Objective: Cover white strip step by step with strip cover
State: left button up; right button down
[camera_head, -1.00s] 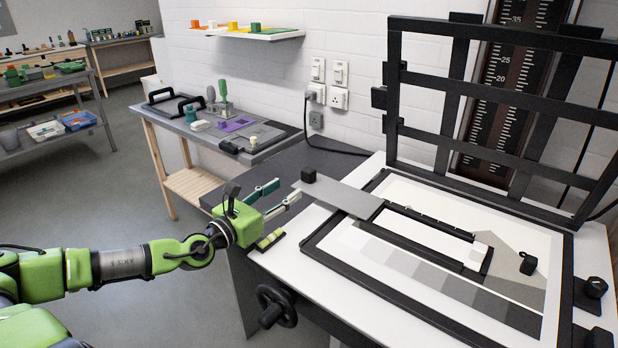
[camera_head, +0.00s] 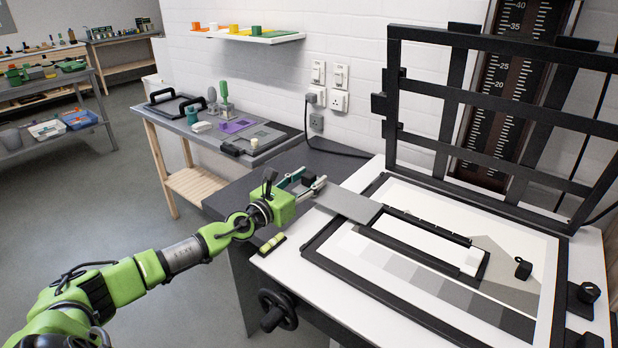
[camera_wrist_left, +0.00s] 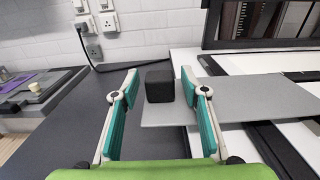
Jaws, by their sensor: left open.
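The strip cover (camera_head: 350,206) is a flat grey plate with a black cube-shaped knob (camera_wrist_left: 160,87) near its left end. It lies over the left end of a narrow black frame on the enlarger baseboard. The white strip (camera_head: 418,243) shows inside that frame, to the right of the cover. My left gripper (camera_head: 311,181) is open at the cover's left end. In the left wrist view its fingers stand on either side of the knob, with gaps visible; exact depth is hard to tell. My right gripper is not in view.
A hinged black frame (camera_head: 450,95) stands raised behind the board. A small black knob (camera_head: 523,269) sits on the print at right. A yellow-green marked block (camera_head: 271,244) lies at the board's left edge. A power cable (camera_head: 335,149) runs along the wall.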

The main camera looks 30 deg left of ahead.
aim_at(325, 192)
pick_arm(q)
jog(key=shift+w, duration=0.1)
jog(key=shift+c, duration=0.4)
grip_shut()
jog(key=d+p, duration=0.2)
jog(key=d, duration=0.1)
jog(key=d+p, duration=0.1)
jog(key=p, duration=0.1)
jog(key=shift+d+r, duration=0.25)
jog(key=shift+d, duration=0.1)
jog(key=shift+s+d+f, duration=0.2)
jog(key=shift+d, duration=0.15)
jog(key=shift+o, duration=0.4)
grip_release()
